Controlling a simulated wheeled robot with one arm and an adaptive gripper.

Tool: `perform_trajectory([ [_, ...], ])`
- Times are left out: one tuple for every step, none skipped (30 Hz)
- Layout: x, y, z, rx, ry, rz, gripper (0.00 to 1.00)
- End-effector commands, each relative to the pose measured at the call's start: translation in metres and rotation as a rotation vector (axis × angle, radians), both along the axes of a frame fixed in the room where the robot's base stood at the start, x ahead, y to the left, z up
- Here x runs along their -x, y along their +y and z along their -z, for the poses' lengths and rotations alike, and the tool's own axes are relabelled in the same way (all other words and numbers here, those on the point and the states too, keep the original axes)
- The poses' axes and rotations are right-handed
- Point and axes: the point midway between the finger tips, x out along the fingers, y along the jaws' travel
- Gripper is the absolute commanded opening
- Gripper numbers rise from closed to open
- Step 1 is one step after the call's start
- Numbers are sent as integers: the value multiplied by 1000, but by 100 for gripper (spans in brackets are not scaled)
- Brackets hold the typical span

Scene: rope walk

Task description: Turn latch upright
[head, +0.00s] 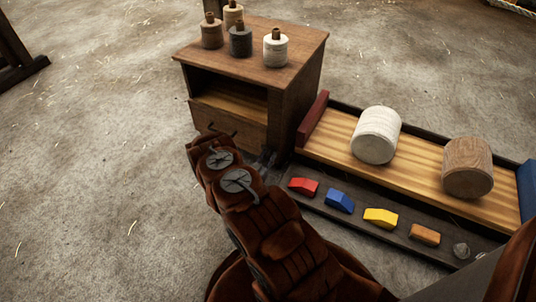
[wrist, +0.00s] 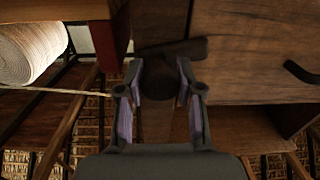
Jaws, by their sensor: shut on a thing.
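The latch (wrist: 172,49) shows in the wrist view as a dark bar at my fingertips. It lies nearly level across the picture, its right end a little past the right fingertip. My gripper (wrist: 160,66) is shut on it, with the two fingers spread apart around its left part. In the head view, my gripper (head: 265,160) is low at the right front edge of the wooden cabinet (head: 290,46). My arm and gripper hide the latch there.
Several thread spools (head: 241,41) stand on the cabinet. A drawer handle (wrist: 301,72) juts out near my gripper. To the right, a long tray (head: 325,150) holds a white roll (head: 377,135) and a wooden roll (head: 467,167), with coloured blocks (head: 380,217) along its front.

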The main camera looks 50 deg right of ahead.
Motion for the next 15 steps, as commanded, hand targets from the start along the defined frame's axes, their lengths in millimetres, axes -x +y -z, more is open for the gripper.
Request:
perform_trajectory([
  [-1,0,-4,13,36,0,1],
  [-1,1,-4,20,63,-2,1],
  [-1,0,-4,30,99,-1,1],
  [-1,0,-3,38,127,0,1],
  [0,0,-3,47,154,0,1],
  [0,0,-2,57,192,1,1],
  [0,0,-2,65,220,0,1],
  [-1,1,-1,74,247,-1,1],
  [-1,1,-1,84,284,-2,1],
  [-1,1,-1,93,312,-1,1],
  [0,1,-1,102,338,0,1],
  [0,0,-1,113,375,0,1],
  [-1,1,-1,121,401,0,1],
  [-1,1,-1,130,429,-1,1],
  [-1,1,-1,142,465,0,1],
])
